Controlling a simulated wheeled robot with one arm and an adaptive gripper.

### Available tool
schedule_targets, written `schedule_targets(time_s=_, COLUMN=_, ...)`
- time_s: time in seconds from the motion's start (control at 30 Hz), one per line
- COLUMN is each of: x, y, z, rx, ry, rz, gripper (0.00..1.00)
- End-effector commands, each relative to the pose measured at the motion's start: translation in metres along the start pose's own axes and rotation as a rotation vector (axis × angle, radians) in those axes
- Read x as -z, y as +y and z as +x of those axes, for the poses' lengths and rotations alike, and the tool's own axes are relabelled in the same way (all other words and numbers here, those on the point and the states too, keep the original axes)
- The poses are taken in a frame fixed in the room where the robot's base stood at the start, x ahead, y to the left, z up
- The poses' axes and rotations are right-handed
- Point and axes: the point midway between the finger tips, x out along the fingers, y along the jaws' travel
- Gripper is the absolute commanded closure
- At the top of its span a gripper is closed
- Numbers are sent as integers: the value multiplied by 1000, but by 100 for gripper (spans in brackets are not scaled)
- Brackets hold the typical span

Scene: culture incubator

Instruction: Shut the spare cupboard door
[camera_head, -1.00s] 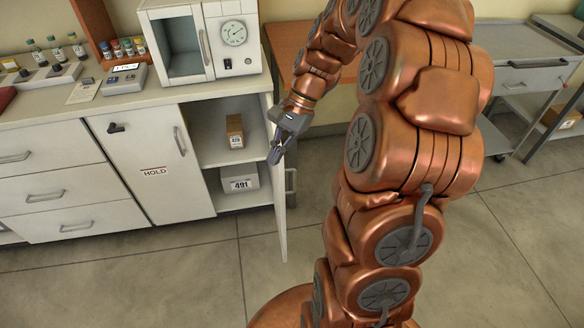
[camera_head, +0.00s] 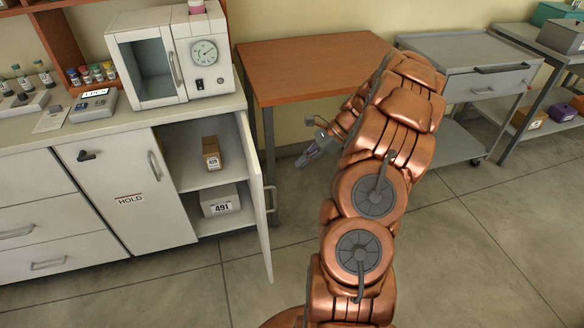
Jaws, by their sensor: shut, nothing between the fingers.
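The spare cupboard door (camera_head: 258,200) stands open, swung out from the right side of the cupboard. Its handle (camera_head: 270,198) shows on the door's right face. Inside the open cupboard, a small brown box (camera_head: 211,154) sits on the shelf and a grey box marked 491 (camera_head: 220,201) sits below.
A cupboard door marked HOLD (camera_head: 125,215) is shut to the left. A small incubator (camera_head: 172,58) stands on the counter. A wooden table (camera_head: 300,68) and a grey cart (camera_head: 450,60) stand behind my arm. The floor (camera_head: 240,300) in front of the open door is clear.

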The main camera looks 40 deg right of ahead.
Motion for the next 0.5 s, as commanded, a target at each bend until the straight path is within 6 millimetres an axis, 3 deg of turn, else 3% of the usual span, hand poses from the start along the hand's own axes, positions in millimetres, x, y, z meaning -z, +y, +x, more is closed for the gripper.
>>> schedule_targets(time_s=0.5, x=-1, y=2, z=90, rx=-7, ry=-1, rz=1, gripper=100)
